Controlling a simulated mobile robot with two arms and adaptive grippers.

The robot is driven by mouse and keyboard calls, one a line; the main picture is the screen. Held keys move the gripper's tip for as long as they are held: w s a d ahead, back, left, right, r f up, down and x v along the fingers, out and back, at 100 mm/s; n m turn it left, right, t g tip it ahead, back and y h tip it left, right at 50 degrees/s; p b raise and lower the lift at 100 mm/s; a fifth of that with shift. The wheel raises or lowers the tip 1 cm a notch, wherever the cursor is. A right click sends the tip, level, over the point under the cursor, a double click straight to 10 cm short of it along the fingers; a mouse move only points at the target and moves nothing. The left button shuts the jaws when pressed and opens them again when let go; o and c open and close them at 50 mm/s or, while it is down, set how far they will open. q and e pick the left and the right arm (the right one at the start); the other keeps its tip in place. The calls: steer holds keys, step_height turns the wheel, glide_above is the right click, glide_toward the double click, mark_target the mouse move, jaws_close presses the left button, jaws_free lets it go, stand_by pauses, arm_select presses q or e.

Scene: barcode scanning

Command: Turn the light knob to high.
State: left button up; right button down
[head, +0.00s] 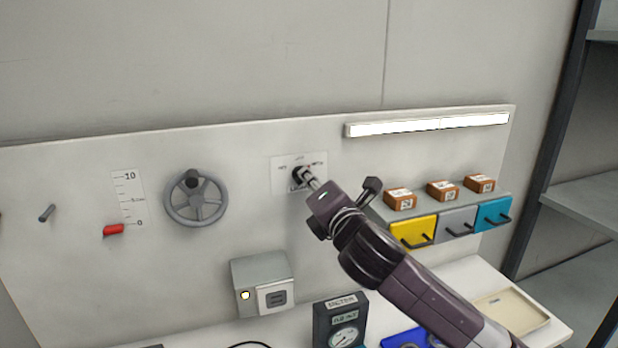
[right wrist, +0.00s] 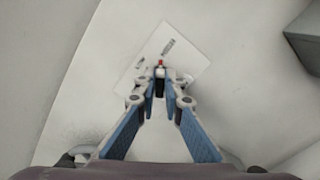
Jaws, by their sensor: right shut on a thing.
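The light knob (head: 298,173) is a small dark knob on a white label plate (head: 283,162) in the middle of the panel. My right gripper (head: 307,176) reaches it from the lower right and is shut on it. In the right wrist view the fingertips (right wrist: 160,76) close around the knob, and a small red mark (right wrist: 160,63) shows just beyond them. The plate's lettering is too small to read, so I cannot tell the knob's setting. The light bar (head: 430,124) at the upper right is lit white. My left gripper is not in view.
A handwheel (head: 196,215) and a red slider (head: 113,230) are left of the knob. A grey box (head: 261,266) with a yellow light sits below. Right are yellow (head: 412,229), grey and blue drawers under small brown boxes (head: 400,198). A gauge (head: 341,320) stands below.

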steer(key=shift+m, duration=0.6)
steer(key=c, duration=2)
jaws_free()
steer(key=shift+d, duration=0.1)
steer(key=shift+c, duration=0.2)
steer(key=v, duration=1.2)
steer(key=shift+f, duration=0.1)
